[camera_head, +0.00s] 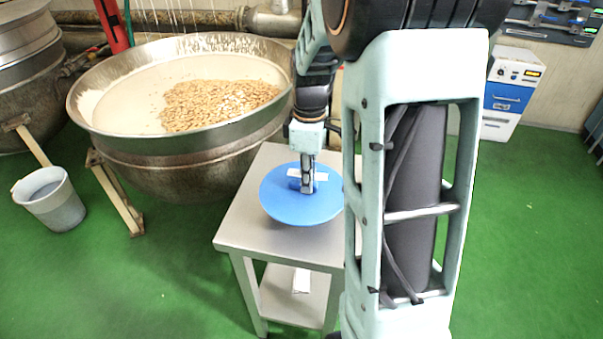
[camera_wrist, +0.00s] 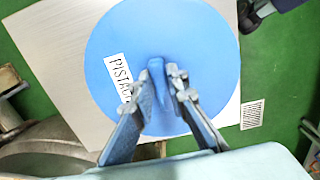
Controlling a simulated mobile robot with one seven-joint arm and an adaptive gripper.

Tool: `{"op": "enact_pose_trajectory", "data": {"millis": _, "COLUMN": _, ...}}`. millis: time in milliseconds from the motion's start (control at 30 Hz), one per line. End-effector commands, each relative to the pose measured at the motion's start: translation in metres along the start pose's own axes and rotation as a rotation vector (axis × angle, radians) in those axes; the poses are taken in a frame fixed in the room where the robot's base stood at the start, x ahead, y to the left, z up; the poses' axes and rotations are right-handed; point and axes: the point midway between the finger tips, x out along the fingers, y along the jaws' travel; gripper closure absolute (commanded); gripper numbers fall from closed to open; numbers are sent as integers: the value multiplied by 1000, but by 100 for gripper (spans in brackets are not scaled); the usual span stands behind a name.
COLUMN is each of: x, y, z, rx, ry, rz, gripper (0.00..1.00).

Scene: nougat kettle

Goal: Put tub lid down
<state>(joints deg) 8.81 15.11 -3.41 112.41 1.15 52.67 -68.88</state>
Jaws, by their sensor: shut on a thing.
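The blue round tub lid (camera_head: 301,208) is over the top of the grey metal table (camera_head: 243,224) in the head view. A white label reading "PISTA…" shows on the lid (camera_wrist: 205,45) in the wrist view. My gripper (camera_head: 307,186) points down at the middle of the lid. Its fingers (camera_wrist: 167,75) are shut on the lid's raised blue handle. The lid looks level and at or close to the tabletop; I cannot tell whether it touches. Part of the table is hidden behind my arm.
A large metal kettle (camera_head: 180,148) with white mass and nuts stands left of the table. A grey bucket (camera_head: 52,203) is on the green floor at far left. A white and blue cabinet (camera_head: 508,95) stands at the back right. Bare tabletop shows around the lid.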

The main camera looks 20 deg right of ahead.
Motion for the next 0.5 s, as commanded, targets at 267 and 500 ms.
{"op": "enact_pose_trajectory", "data": {"millis": 267, "x": 25, "y": 20, "z": 8, "rx": 0, "ry": 1, "rz": 3, "gripper": 100}}
{"op": "enact_pose_trajectory", "data": {"millis": 500, "x": 52, "y": 27, "z": 12, "rx": 1, "ry": 0, "rz": -2, "gripper": 100}}
